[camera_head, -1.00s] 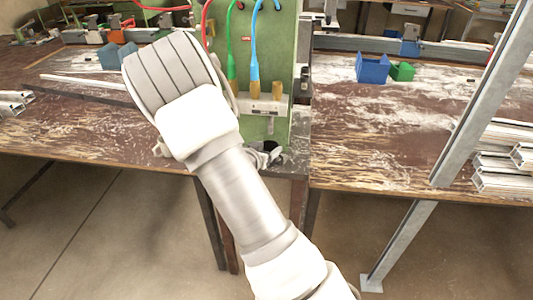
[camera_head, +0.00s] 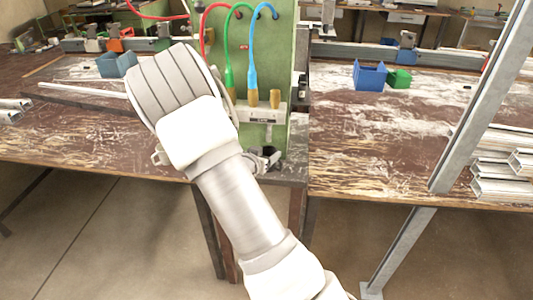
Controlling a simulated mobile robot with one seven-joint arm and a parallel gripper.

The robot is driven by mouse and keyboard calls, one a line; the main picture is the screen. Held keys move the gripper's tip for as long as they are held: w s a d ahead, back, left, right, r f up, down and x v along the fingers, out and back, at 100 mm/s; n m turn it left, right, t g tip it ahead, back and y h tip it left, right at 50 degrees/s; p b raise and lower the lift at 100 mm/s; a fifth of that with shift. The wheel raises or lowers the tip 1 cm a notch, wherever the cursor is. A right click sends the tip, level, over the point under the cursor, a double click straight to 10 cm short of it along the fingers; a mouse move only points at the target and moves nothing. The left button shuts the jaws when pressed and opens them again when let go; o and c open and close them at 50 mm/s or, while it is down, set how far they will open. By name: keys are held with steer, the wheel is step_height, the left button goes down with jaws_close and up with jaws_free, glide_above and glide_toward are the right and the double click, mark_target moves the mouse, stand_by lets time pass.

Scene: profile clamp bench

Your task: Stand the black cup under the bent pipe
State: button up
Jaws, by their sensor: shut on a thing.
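I cannot make out the black cup in this view. I cannot pick out the bent pipe with certainty either; curved red, green and blue hoses (camera_head: 252,62) hang at the front of a green upright panel (camera_head: 283,45). My pale arm reaches up from the bottom over the bench, and its broad grey-and-white wrist covers the area left of the panel. A small grey and dark part (camera_head: 266,160) shows right of the wrist, too unclear to name.
The worn brown bench (camera_head: 350,140) runs across the view. A blue bin (camera_head: 370,75) and a green bin (camera_head: 399,79) stand on its right half. A slanted metal post (camera_head: 480,100) and stacked aluminium profiles (camera_head: 500,170) are at the right. A blue-grey bin (camera_head: 117,64) stands at left.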

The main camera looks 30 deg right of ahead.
steer(key=shift+f, duration=0.35)
stand_by(0.5)
steer(key=o, duration=1.5)
steer(key=shift+o, duration=0.2)
steer(key=s+a+p, duration=0.1)
steer(key=s+a, duration=0.5)
steer(key=a, duration=0.1)
steer(key=shift+s+a, duration=0.25)
steer(key=shift+a, duration=0.1)
stand_by(0.3)
